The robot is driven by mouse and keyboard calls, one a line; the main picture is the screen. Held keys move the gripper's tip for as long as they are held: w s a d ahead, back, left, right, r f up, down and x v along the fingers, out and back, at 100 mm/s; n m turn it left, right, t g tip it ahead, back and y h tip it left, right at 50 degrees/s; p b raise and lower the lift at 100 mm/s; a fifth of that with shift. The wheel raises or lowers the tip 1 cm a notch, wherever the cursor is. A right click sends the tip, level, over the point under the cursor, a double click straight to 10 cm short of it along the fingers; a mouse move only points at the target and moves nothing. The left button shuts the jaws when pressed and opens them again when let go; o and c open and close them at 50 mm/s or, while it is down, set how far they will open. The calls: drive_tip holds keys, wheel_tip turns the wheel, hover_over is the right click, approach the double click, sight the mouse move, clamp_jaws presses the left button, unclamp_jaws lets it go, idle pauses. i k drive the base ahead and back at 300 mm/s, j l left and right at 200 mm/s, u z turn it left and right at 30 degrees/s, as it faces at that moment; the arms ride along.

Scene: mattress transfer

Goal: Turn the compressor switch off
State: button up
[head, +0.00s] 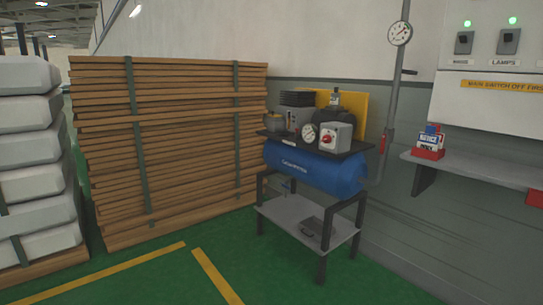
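The compressor (308,168) is a blue horizontal tank on a dark metal stand, right of the picture's middle. On its top plate are a motor and pump with a yellow guard, a round gauge (309,133), and a light grey switch box. The compressor switch (327,140) is a red rotary knob on the front of that box. The knob's exact position is too small to tell. My gripper is not in view.
A tall strapped stack of wooden boards (175,150) stands left of the compressor. White mattresses (30,150) are piled at the far left. A wall shelf (478,168) and a panel with two switches (490,45) are at right. Green floor in front is clear.

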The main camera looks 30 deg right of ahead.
sight(327, 138)
drive_tip(key=i+z, duration=0.1)
drive_tip(key=i, duration=0.5)
drive_tip(key=i+j+z, duration=0.15)
drive_tip(key=i, duration=0.4)
drive_tip(key=i+j+z, duration=0.1)
drive_tip(key=i, duration=0.5)
drive_tip(key=i+j+z, duration=0.25)
drive_tip(key=i, duration=0.15)
drive_tip(key=i+j+z, duration=0.3)
drive_tip(key=i+l, duration=0.1)
